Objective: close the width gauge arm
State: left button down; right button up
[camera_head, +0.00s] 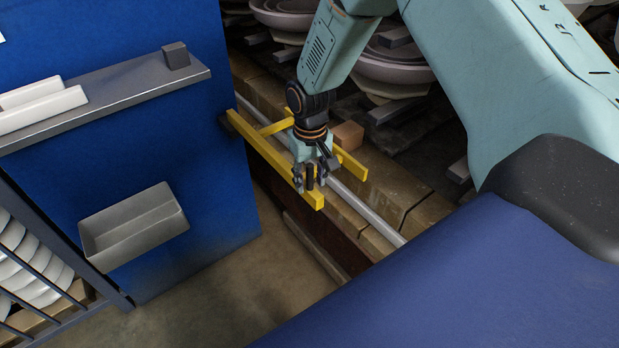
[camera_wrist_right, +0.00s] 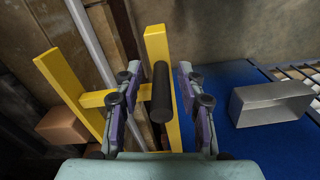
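The yellow width gauge arm (camera_head: 276,158) sticks out from the blue cabinet (camera_head: 120,150) over the ledge. A crossbar joins it to a second, parallel yellow bar (camera_head: 351,164). A black upright handle (camera_head: 310,177) stands near the arm's free end. My right gripper (camera_head: 311,182) is over that end with its fingers on either side of the handle. In the right wrist view, the black handle (camera_wrist_right: 161,92) lies between the open fingers (camera_wrist_right: 158,88), with gaps on both sides. The arm (camera_wrist_right: 160,55) passes behind it. My left gripper is not in view.
A brown block (camera_head: 347,134) lies beside the second yellow bar. A grey rail (camera_head: 375,220) runs along the stone ledge. A metal bin (camera_head: 133,226) and shelf (camera_head: 125,93) project from the cabinet. Insulator stacks (camera_head: 392,65) stand behind. The floor (camera_head: 250,270) is clear.

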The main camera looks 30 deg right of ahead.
jog(key=shift+s+r, duration=0.1)
jog(key=shift+s, duration=0.1)
jog(key=shift+w+a, duration=0.2)
jog(key=shift+w, duration=0.05)
jog(key=c, duration=0.4)
jog(key=shift+d, duration=0.1)
grip_shut()
